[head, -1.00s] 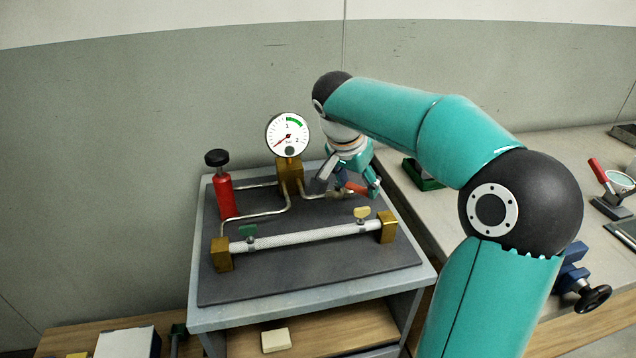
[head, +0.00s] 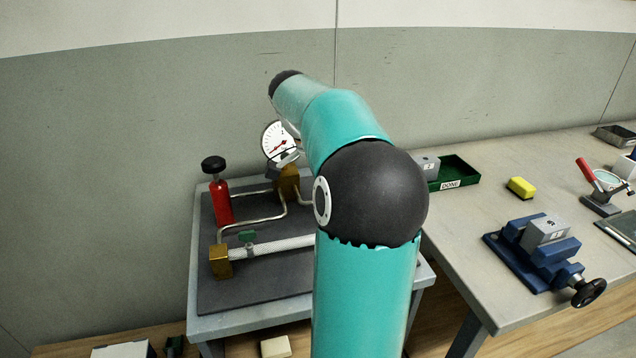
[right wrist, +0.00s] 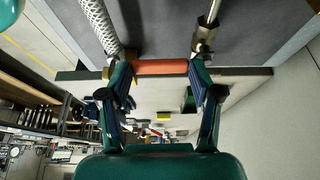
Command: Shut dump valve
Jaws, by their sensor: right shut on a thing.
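My right gripper (right wrist: 160,76) is shut on an orange-red handle (right wrist: 161,67), with one finger at each end of it in the right wrist view. A metal fitting on a thin pipe (right wrist: 203,40) is beside the right finger, and a pale braided hose (right wrist: 101,26) passes by the left one. In the head view my right arm hides the handle and most of the gripper. The pressure gauge (head: 275,138) is partly covered, with its needle toward the lower left. My left gripper is in neither view.
A red cylinder with a black knob (head: 221,204) stands left of the gauge. The hose (head: 285,243) carries a green tap (head: 247,237). The right bench holds a green tray (head: 455,172), yellow block (head: 521,187) and blue vise (head: 530,248).

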